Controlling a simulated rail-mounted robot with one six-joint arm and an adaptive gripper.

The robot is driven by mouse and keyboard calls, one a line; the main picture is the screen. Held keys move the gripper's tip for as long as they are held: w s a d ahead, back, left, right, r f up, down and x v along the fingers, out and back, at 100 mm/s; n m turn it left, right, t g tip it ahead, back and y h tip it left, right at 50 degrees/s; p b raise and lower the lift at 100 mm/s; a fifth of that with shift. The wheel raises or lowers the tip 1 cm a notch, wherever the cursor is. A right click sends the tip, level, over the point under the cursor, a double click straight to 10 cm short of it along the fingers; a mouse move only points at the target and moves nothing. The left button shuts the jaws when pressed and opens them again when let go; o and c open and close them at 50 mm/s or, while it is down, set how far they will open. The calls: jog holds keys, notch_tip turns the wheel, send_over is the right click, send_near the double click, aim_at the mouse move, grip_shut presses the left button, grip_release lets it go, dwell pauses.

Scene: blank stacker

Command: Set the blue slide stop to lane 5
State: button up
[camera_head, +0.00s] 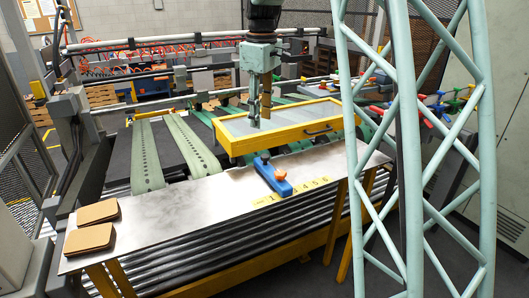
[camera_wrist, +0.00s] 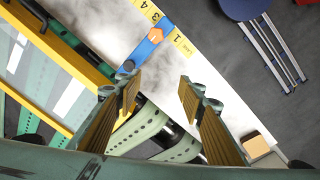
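The yellow lane label strip (camera_head: 313,184) runs along the front edge; the label 5 is to the right of the stop. My gripper (camera_head: 260,122) is above and behind the stop, pointing down. In the wrist view my gripper (camera_wrist: 157,98) is open and empty, apart from the stop.
A yellow-framed tray with a clear top (camera_head: 290,122) stands right behind the stop, close to my gripper. Two brown pads (camera_head: 90,237) lie at the table's left end. The steel table (camera_head: 180,212) is bare between the pads and the stop. A blue stool (camera_wrist: 245,8) stands on the floor.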

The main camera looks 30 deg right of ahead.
jog(key=n+p, duration=0.2)
send_over(266, 155)
notch_tip(266, 155, down, 8)
jog(key=shift+a+r+g, duration=0.2)
jog(key=shift+r+g, duration=0.05)
jog(key=shift+g, duration=0.15)
jog(key=shift+f, duration=0.1)
jog(key=shift+f, duration=6.8)
jog(key=shift+c, duration=0.5)
jog(key=c, duration=1.1)
jog(key=shift+o, duration=0.2)
jog(key=shift+d, duration=0.1)
